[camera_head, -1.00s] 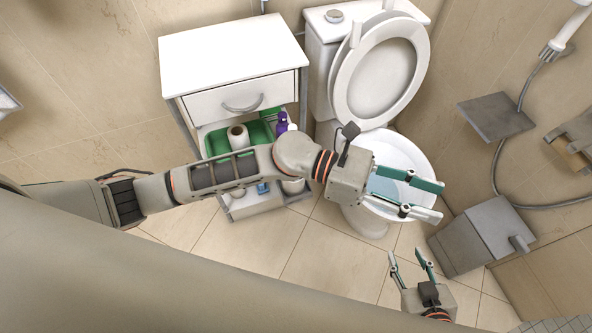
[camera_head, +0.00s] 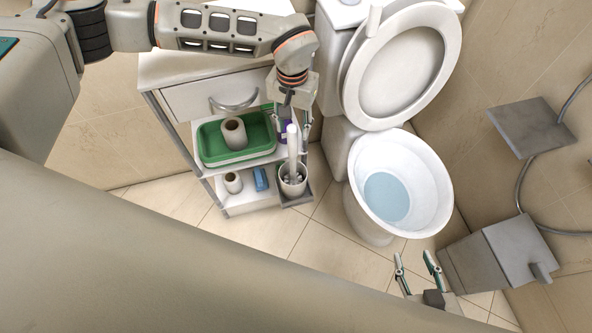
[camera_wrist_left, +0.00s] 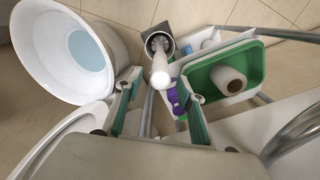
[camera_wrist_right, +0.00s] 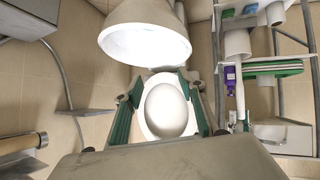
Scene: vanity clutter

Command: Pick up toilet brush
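The toilet brush (camera_head: 292,146) stands upright with its white handle pointing up, its lower end in a holder (camera_head: 293,187) on the floor beside the shelf unit. In the left wrist view the rounded top of the brush handle (camera_wrist_left: 160,78) shows between the fingertips, with the holder (camera_wrist_left: 157,38) beyond. My left gripper (camera_head: 293,124) is open and points down at the handle's top. It holds nothing, and contact with the handle cannot be told. My right gripper (camera_head: 415,262) is open and empty, low in front of the toilet.
The white shelf unit (camera_head: 185,100) stands left of the brush, with a green tray (camera_head: 207,150) carrying a paper roll (camera_head: 234,133). A purple bottle (camera_wrist_left: 174,97) is close to the left gripper. The toilet (camera_head: 440,205) is to the right. Floor in front is clear.

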